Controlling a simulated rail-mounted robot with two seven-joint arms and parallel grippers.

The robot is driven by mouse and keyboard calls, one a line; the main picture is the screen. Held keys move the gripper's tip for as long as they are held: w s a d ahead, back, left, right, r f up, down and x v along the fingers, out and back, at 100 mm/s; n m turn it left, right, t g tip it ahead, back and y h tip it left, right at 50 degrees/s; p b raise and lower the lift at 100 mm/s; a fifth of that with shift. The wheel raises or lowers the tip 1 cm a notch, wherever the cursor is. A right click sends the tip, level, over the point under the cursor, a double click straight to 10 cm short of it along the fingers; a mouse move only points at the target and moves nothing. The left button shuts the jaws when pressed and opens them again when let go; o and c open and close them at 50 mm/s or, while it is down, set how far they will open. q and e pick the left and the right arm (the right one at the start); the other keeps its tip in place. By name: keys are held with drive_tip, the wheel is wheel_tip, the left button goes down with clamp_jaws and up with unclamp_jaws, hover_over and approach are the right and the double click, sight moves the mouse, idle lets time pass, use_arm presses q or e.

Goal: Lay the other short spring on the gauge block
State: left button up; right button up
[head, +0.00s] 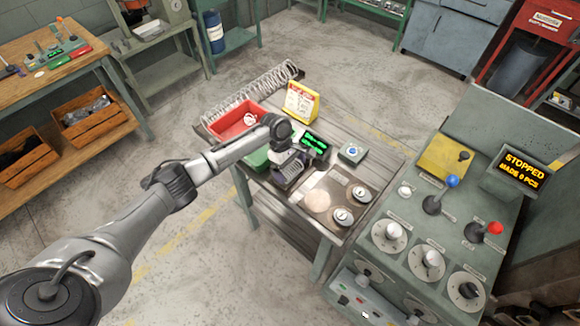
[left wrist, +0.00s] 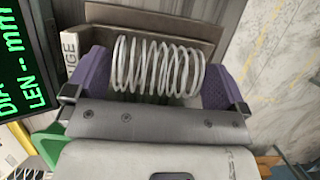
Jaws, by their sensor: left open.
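My left gripper (head: 289,172) is over the bench, beside the green-lit gauge display (head: 315,145). In the left wrist view its purple fingers (left wrist: 155,78) stand open, one at each end of a short silvery spring (left wrist: 157,66). The spring lies crosswise between them, in front of a grey-brown block with a raised edge, the gauge block (left wrist: 190,35), whose label partly shows. I cannot tell whether the spring rests fully on it. The display (left wrist: 22,70) shows dashes for DIA and LEN. In the head view the gripper hides the spring. My right gripper is out of view.
A red tray (head: 225,127) holding something pale and a green tray (head: 256,158) stand left of the gripper. A long coil (head: 250,92) lies along the bench's back edge, near a yellow calendar stand (head: 301,101). The coiler's console (head: 440,215) is at right.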

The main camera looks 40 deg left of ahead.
use_arm(q)
drive_tip(key=p+v, duration=0.1)
drive_tip(key=v, duration=1.2)
drive_tip(key=shift+r, duration=0.4)
drive_tip(key=shift+a, duration=0.15)
